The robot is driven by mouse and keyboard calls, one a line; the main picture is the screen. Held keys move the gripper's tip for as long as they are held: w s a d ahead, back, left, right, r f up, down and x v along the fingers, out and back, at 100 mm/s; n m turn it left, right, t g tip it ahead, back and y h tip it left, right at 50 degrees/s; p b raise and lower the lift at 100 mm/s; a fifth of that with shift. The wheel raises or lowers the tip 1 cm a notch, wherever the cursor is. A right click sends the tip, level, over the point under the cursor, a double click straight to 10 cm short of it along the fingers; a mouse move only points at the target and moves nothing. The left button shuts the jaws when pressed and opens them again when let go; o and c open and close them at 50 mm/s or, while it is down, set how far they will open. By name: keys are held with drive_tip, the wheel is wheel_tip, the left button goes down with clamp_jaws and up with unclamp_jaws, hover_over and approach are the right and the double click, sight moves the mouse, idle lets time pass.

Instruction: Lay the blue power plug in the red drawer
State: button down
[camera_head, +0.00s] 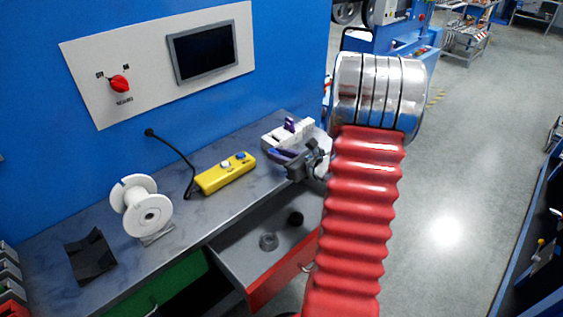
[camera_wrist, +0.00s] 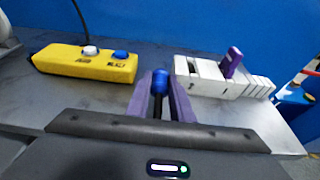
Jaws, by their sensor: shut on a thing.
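My gripper (camera_wrist: 160,98) has purple fingers and is shut on the blue power plug (camera_wrist: 160,80), whose rounded blue end shows between the fingertips in the wrist view. In the head view my gripper (camera_head: 284,155) is over the right part of the grey worktop, beside a white block; the plug cannot be made out clearly there. The red drawer (camera_head: 276,284) is pulled open below the worktop, with a red front and grey inside. My gripper is above and behind the drawer's open space, not in it.
A white block (camera_wrist: 215,82) with a purple upright piece (camera_wrist: 232,62) stands at the right. A yellow button box (camera_head: 226,173) with a cable and a white spool (camera_head: 143,207) are on the worktop.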

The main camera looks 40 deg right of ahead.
sight(279, 168)
drive_tip(key=shift+f, duration=1.75)
drive_tip(key=shift+f, duration=0.1)
drive_tip(key=c, duration=1.6)
unclamp_jaws()
drive_tip(key=shift+o, duration=0.2)
drive_tip(key=v, duration=1.2)
